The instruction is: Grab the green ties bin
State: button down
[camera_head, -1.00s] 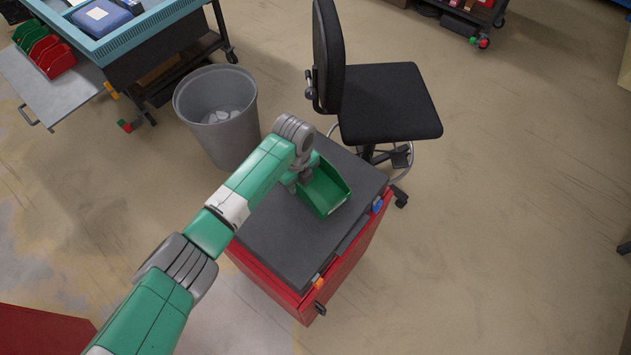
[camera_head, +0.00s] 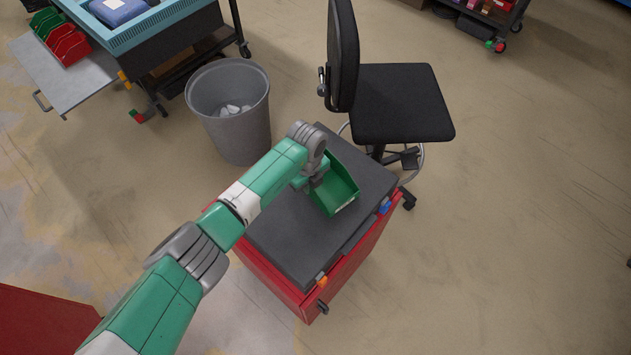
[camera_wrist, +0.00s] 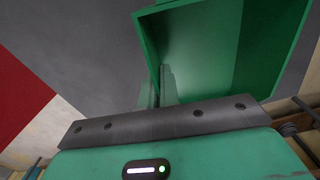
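The green bin (camera_head: 342,188) is on the dark top of a red cabinet. Whether its base touches the top is not clear. My gripper (camera_head: 314,182) comes down from above at the bin's left side, and my wrist hides part of that side. In the wrist view the bin (camera_wrist: 225,45) fills the upper right. My gripper's fingers (camera_wrist: 163,88) are close together there, at the bin's wall edge, with one inside the bin and one outside. They look shut on that wall. The bin looks empty.
The cabinet's dark top (camera_head: 290,240) is bare around the bin. A black chair (camera_head: 400,105) stands close behind it at the right. A grey waste bin (camera_head: 235,115) stands behind at the left. Red and green bins (camera_head: 65,40) sit on a shelf at the far left.

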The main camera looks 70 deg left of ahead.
jog(key=r, duration=0.2)
jog(key=r+p, duration=0.1)
jog(key=shift+s+d+r, duration=0.2)
jog(key=shift+s+r, duration=0.05)
jog(key=shift+r, duration=0.15)
jog(key=s+d+r+p, duration=0.1)
jog(key=s+d+p, duration=0.1)
jog(key=s+d, duration=0.7)
jog(key=s, duration=0.3)
jog(key=shift+s, duration=0.25)
